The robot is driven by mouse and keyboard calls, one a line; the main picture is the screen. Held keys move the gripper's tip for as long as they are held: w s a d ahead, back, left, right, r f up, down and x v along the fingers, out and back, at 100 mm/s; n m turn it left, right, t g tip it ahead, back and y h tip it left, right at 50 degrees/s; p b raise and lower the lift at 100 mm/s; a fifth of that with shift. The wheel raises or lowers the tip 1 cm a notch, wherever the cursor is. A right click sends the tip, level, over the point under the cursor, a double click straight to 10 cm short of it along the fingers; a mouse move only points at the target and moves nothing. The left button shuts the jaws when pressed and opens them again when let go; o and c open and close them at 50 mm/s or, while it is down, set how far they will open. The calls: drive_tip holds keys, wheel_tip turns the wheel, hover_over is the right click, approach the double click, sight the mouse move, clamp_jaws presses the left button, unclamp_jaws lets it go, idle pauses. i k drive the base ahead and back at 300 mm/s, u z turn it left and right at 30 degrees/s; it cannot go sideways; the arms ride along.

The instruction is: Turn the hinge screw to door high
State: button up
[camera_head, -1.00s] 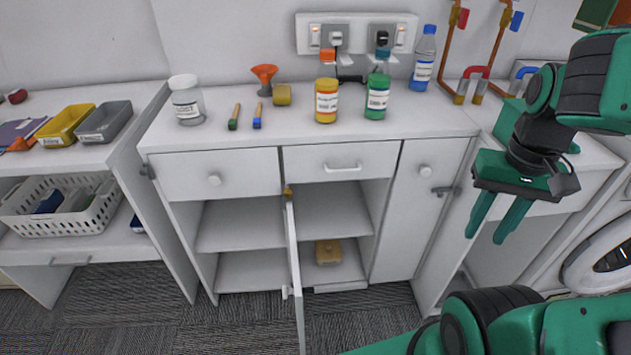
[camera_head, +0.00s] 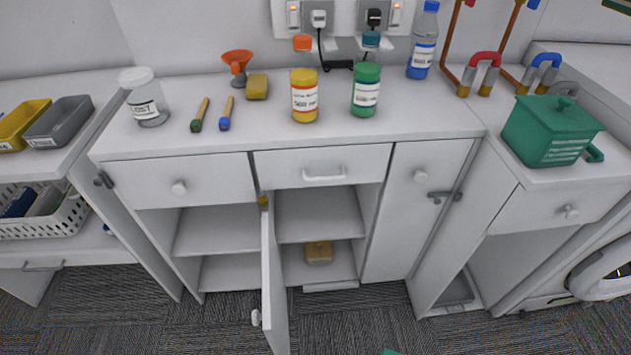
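A white cabinet door (camera_head: 270,285) stands open, swung out toward me and seen nearly edge-on, with a round knob (camera_head: 256,317) low on its left face. A small brass-coloured piece (camera_head: 264,202) sits at the top of this door, just under the counter's drawers; it looks like the hinge screw, but it is too small to make out a slot or how far it is turned. My gripper is not in view. Only a sliver of green, likely my arm, shows at the bottom edge.
The open cabinet has shelves, with a yellow block (camera_head: 319,251) on the lower right one. The carpet (camera_head: 350,322) before the cabinet is mostly clear.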

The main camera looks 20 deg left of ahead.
sight(263, 200)
drive_tip(key=z, duration=1.4)
drive_tip(key=i, duration=0.65)
drive_tip(key=u, duration=3)
drive_tip(key=i, duration=0.5)
